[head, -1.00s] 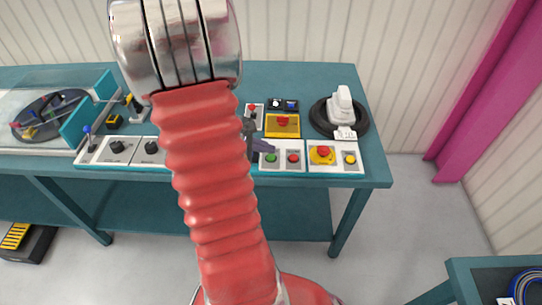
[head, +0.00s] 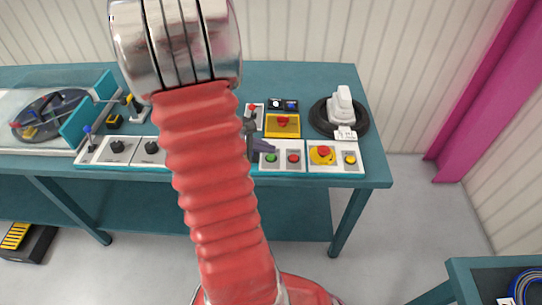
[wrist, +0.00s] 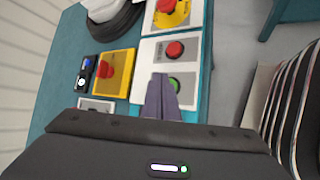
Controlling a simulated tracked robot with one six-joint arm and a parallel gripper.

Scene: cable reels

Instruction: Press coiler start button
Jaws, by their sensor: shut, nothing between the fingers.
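The green button (head: 271,158) sits on a white panel at the bench's front edge, left of a red button (head: 293,158). In the wrist view the green button (wrist: 175,84) is partly covered by my fingers, and the red button (wrist: 175,49) is beyond it in full view. My gripper (head: 268,147) is shut and empty, its purple-grey fingers held together. In the wrist view my gripper (wrist: 161,80) points along the white panel, its tips beside the green button. I cannot tell whether they touch it.
A yellow box with a red button (head: 283,125) stands behind the panel. A yellow-based emergency stop (head: 322,155) is to the right, with a black reel base (head: 318,120) behind it. Knob panels (head: 118,148) and a turntable (head: 50,115) are at left.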

